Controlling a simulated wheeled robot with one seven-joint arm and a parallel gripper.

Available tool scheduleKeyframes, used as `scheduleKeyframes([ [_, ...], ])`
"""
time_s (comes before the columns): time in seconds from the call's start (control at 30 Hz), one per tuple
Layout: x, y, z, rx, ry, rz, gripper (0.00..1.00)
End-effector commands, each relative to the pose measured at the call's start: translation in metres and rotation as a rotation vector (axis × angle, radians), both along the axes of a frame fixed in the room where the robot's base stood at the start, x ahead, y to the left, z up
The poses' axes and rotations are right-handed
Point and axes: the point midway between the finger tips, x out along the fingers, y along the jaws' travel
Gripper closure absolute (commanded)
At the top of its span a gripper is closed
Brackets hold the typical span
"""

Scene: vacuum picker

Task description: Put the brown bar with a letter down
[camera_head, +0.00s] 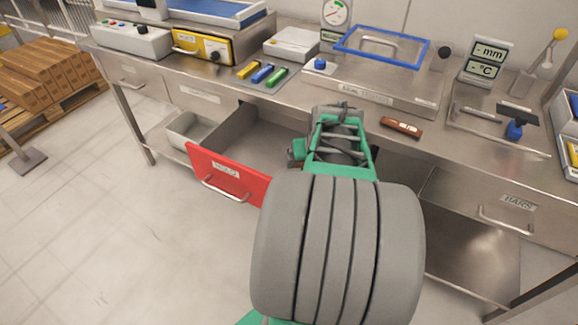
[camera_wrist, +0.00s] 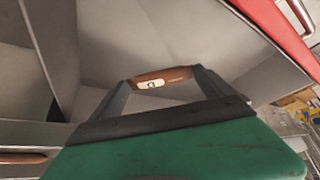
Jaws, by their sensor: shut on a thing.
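In the wrist view, my gripper (camera_wrist: 160,79) is shut on a brown bar (camera_wrist: 178,74), one fingertip at each end. A white label with a dark letter shows on the bar; the letter is too small to read surely. The bar appears above the grey inside of the open drawer with the red front (camera_wrist: 280,32). In the head view, the red drawer front (camera_head: 228,176) is pulled out, and my arm hides the fingertips and held bar. Another brown bar (camera_head: 401,126) lies on the steel counter to the right of my arm.
The steel counter (camera_head: 305,93) bears yellow, blue and green bars (camera_head: 262,74), a blue-framed lid (camera_head: 380,48), a dial scale (camera_head: 336,14) and a display sign (camera_head: 487,60). A drawer labelled BARS (camera_head: 505,205) is at right.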

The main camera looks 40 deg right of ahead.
Motion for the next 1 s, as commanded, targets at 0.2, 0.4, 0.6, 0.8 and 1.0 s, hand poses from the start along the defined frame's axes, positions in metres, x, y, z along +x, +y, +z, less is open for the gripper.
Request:
scheduleKeyframes([
  [0.2, 0.016, -0.005, -0.008, 0.015, -0.008, 0.316, 0.54],
  [0.4, 0.041, 0.014, 0.008, 0.006, -0.016, 0.73, 0.54],
  [0.6, 0.045, 0.021, 0.006, 0.004, -0.017, 0.902, 0.54],
  [0.8, 0.045, 0.022, -0.032, 0.006, -0.018, 0.904, 0.54],
  [1.0, 0.044, 0.022, -0.068, 0.007, -0.016, 0.903, 0.54],
])
